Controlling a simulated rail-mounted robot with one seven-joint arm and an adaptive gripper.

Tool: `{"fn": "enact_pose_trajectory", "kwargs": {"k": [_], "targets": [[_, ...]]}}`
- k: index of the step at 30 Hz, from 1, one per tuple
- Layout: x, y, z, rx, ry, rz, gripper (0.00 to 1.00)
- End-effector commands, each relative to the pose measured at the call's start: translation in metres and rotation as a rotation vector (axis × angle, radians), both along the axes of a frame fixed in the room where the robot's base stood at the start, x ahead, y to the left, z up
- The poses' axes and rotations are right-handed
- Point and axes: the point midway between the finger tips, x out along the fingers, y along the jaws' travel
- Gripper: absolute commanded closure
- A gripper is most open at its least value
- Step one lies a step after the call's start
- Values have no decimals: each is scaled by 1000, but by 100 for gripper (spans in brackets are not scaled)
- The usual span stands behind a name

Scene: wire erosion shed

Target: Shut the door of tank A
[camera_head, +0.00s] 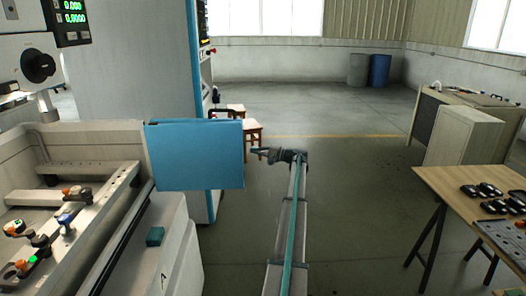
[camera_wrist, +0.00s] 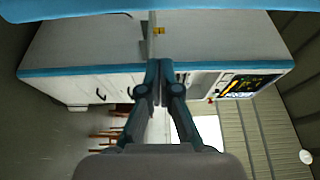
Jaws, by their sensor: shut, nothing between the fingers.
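A blue door panel (camera_head: 195,157) stands open at the right end of the machine tank (camera_head: 172,225) in the head view. It juts out to the right over the floor. No label on the tank can be read. My gripper (camera_head: 254,151) is shut and empty, just right of the door's free edge; a small gap seems to lie between them. In the wrist view my gripper (camera_wrist: 160,64) points at a pale cabinet with blue trim. A blue band (camera_wrist: 120,10) across the top of that view may be the door, close by.
A tall pale and blue cabinet (camera_head: 130,60) stands behind the door. Wooden stools (camera_head: 252,128) stand behind my gripper. A wooden table (camera_head: 450,185) with dark parts is at the right. The floor between is clear. Clamps and fixtures (camera_head: 68,222) sit inside the tank.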

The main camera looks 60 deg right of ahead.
Motion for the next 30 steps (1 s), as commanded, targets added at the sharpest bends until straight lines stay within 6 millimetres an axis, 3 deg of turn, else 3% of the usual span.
{"fn": "enact_pose_trajectory", "kwargs": {"k": [6, 9, 14, 30], "targets": [[44, 7, 3, 0, 0, 0, 100], [31, 26, 3, 0, 0, -2, 100], [23, 39, 1, 0, 0, -2, 100], [16, 43, -1, -1, 1, -12, 100]]}}
